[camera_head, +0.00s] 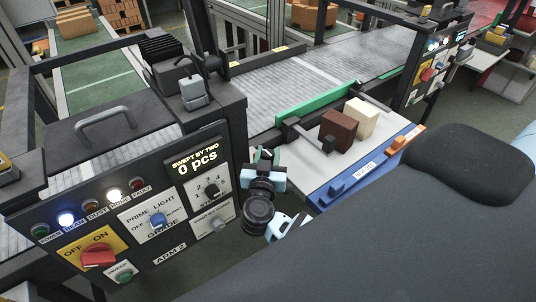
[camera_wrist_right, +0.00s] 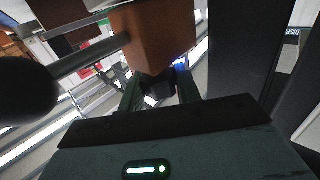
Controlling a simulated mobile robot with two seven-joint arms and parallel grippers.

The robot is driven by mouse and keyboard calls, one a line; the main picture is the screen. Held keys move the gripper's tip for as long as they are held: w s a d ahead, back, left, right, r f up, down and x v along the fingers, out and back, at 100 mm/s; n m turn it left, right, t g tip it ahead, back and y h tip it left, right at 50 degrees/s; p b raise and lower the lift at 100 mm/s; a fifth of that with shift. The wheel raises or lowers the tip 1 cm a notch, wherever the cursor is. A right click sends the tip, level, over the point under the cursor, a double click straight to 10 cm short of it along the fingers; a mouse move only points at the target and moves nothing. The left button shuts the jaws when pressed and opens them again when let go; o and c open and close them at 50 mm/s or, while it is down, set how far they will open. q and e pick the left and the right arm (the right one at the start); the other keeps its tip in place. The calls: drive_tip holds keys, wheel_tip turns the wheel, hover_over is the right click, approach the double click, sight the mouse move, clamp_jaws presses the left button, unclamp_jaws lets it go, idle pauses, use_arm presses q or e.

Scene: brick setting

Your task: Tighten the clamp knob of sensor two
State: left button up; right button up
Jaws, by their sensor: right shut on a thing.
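My right gripper (camera_head: 264,157) is at the near edge of the conveyor, between the control panel and the white side table. In the right wrist view its two fingers (camera_wrist_right: 160,92) are shut on a small dark knob (camera_wrist_right: 157,86), which sits just below an orange-brown block (camera_wrist_right: 152,35). A metal rod (camera_wrist_right: 92,58) runs from this block to the left. The knob is hidden in the head view behind my wrist, and no label shows which sensor it belongs to. My left gripper is not in view.
The control panel (camera_head: 140,222) with its lamps and switches is close on the left. A dark brown brick (camera_head: 339,129) and a cream brick (camera_head: 362,119) stand on the white side table (camera_head: 313,172). Dark brackets stand by the green rail (camera_head: 317,102). The conveyor belt (camera_head: 300,85) is clear.

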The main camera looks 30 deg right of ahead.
drive_tip(key=shift+r+m+g+h, duration=0.15)
drive_tip(key=shift+m+g+h, duration=1.7)
drive_tip(key=shift+g, duration=0.25)
drive_tip(key=shift+m+g, duration=0.25)
drive_tip(key=shift+g, duration=0.05)
drive_tip(key=o, duration=0.8)
drive_tip(key=shift+o, duration=0.8)
